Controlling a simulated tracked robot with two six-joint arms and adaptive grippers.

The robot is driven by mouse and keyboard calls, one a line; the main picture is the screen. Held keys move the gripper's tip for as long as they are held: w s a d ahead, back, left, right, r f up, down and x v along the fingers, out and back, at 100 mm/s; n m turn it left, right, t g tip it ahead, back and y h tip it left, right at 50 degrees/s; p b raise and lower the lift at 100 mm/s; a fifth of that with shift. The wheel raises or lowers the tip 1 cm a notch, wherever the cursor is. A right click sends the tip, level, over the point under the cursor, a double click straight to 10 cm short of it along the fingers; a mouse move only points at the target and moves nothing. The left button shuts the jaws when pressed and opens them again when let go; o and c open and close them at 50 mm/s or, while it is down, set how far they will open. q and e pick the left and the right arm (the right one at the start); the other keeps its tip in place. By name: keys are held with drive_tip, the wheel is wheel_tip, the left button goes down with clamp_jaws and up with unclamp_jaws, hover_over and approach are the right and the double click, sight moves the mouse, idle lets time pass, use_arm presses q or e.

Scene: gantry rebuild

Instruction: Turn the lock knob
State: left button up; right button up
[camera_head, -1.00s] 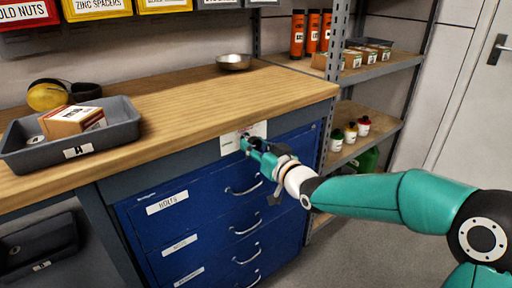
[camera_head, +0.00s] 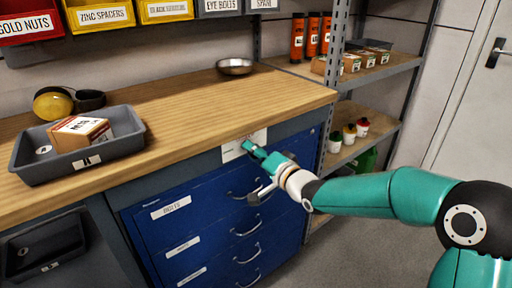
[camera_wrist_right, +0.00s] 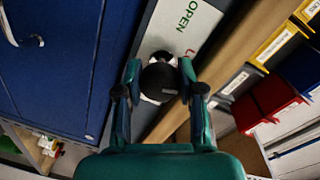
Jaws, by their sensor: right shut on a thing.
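The lock knob (camera_wrist_right: 160,82) is dark and round, and sits between the two fingers of my right gripper (camera_wrist_right: 160,78) in the right wrist view. Its mount is a pale plate (camera_wrist_right: 176,45) with green "OPEN" lettering and a red letter partly hidden by the gripper. In the head view the plate (camera_head: 232,152) is at the top right of the blue drawer cabinet (camera_head: 205,215), under the bench edge. My right gripper (camera_head: 252,150) reaches it from the right and is shut on the knob, which it mostly hides there. My left gripper is not in view.
The wooden bench top (camera_head: 185,95) overhangs the cabinet. It holds a grey tray (camera_head: 45,175) with a carton, yellow ear defenders (camera_head: 52,105) and a metal bowl (camera_head: 234,67). Drawer handles (camera_head: 246,228) stick out below the gripper. A metal shelf rack (camera_head: 345,85) stands to the right.

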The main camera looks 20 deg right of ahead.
drive_tip(key=m+p, duration=0.2)
drive_tip(key=m, duration=0.1)
drive_tip(key=shift+d, duration=0.2)
drive_tip(key=shift+m, duration=0.4)
drive_tip(key=o, duration=1.2)
drive_tip(key=shift+w, duration=0.1)
drive_tip(key=shift+c, duration=0.2)
drive_tip(key=shift+a, duration=0.1)
drive_tip(key=f+v, duration=0.1)
drive_tip(key=v, duration=1.1)
drive_tip(key=shift+r, duration=0.45)
